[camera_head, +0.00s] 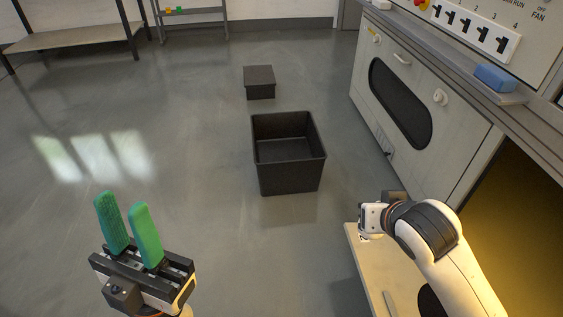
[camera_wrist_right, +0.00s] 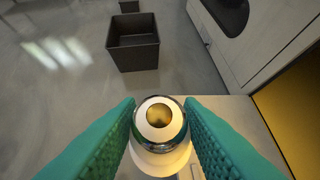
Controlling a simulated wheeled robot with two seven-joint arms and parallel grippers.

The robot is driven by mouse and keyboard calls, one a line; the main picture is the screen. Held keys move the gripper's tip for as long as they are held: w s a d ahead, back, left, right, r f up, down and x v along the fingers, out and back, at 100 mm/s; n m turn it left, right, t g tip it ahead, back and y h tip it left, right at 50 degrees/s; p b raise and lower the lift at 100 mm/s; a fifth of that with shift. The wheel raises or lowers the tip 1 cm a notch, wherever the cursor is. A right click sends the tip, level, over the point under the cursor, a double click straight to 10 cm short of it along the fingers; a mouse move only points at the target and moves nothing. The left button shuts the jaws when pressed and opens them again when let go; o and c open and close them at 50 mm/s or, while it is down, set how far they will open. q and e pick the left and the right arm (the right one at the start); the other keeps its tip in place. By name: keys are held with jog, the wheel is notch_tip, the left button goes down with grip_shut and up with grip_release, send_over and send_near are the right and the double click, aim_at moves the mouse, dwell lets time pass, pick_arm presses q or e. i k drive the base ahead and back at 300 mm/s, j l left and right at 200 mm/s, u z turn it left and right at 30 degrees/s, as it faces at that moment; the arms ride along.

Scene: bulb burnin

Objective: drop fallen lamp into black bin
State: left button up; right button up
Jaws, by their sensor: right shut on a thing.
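The black bin (camera_head: 288,178) stands open and upright on the floor in the middle of the head view, and nothing shows inside it. It also shows at the top of the right wrist view (camera_wrist_right: 135,58). My right gripper (camera_wrist_right: 159,125) is shut on a lamp (camera_wrist_right: 158,158), with its round metal-and-white end facing the camera between the green fingers. The lamp is apart from the bin, on the near side of it. In the head view my right fingers and the lamp are hidden behind the wrist. My left gripper (camera_head: 129,232) is open and empty at the lower left.
A white cabinet (camera_head: 440,100) with a dark window stands on the right. A pale open door or panel (camera_head: 375,265) lies below my right arm. A dark closed box (camera_head: 260,82) stands behind the bin. A blue block (camera_head: 495,78) lies on the ledge. Floor left of the bin is clear.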

aim_at(285, 153)
jog(key=k+l+z, duration=0.1)
jog(key=k+z, duration=0.35)
jog(key=k+l+z, duration=0.25)
jog(key=k+z, duration=0.15)
jog(key=i+j+z, duration=0.15)
jog(key=j+z, duration=0.3)
jog(key=i+j+z, duration=0.15)
jog(key=z, duration=0.3)
jog(key=j+z, duration=0.45)
jog(key=i+j, duration=0.1)
jog(key=j, duration=1.1)
jog(key=i+j, duration=0.1)
jog(key=j, duration=2.25)
jog(key=i+j, duration=0.15)
jog(key=j, duration=1)
jog(key=i+j, duration=0.1)
jog(key=j, duration=1.1)
